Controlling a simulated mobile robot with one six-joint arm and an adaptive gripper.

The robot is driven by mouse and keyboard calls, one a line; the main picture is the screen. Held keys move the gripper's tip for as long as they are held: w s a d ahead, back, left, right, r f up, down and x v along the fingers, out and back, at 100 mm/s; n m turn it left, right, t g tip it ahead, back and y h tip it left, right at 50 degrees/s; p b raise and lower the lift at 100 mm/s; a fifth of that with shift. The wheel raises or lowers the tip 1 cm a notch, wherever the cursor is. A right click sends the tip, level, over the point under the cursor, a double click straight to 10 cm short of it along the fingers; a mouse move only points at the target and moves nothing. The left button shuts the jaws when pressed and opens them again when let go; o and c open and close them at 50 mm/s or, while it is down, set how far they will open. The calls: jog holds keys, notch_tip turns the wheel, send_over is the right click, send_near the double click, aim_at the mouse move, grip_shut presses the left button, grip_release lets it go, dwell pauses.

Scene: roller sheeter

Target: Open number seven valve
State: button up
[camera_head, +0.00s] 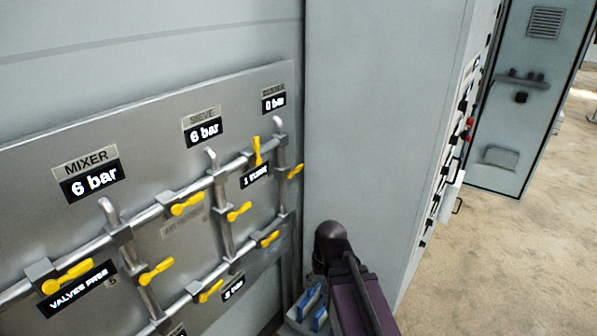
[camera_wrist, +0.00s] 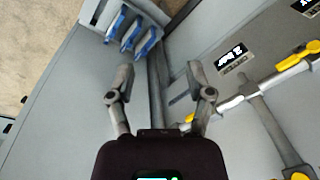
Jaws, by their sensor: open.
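The grey valve panel (camera_head: 180,245) fills the left of the head view, with pipes and several yellow valve handles. One upper handle (camera_head: 257,151) stands upright. Others, such as the handle by the MIXER pipe (camera_head: 66,277) and the handle below SIEVE (camera_head: 187,204), lie along the upper pipe. I cannot read a number seven on any valve. My gripper (camera_wrist: 160,88) is open and empty in the wrist view, left of a yellow handle (camera_wrist: 298,55) on a pipe. Another bit of yellow (camera_wrist: 189,118) is partly hidden behind its right finger.
Displays read 6 bar at MIXER (camera_head: 93,180), 6 bar at SIEVE (camera_head: 204,132) and 0 bar (camera_head: 274,102) at the right. A tall grey cabinet (camera_head: 375,110) stands right of the panel. Blue-handled items (camera_wrist: 130,35) sit in a holder low in the corner. Open floor (camera_head: 500,260) lies right.

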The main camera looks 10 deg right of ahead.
jog(key=w+a+m+t+y+b, duration=0.1)
jog(key=w+a+t+y+b, duration=0.25)
jog(key=w, duration=0.65)
jog(key=m+t+y+b, duration=0.3)
jog(key=m+t+b, duration=0.2)
jog(key=m+t, duration=0.75)
send_near(300, 169)
jog(key=v, duration=0.3)
jog(key=shift+a+h, duration=0.1)
jog(key=shift+h, duration=0.15)
jog(key=x, duration=1.3)
jog(key=shift+w, duration=0.4)
grip_shut()
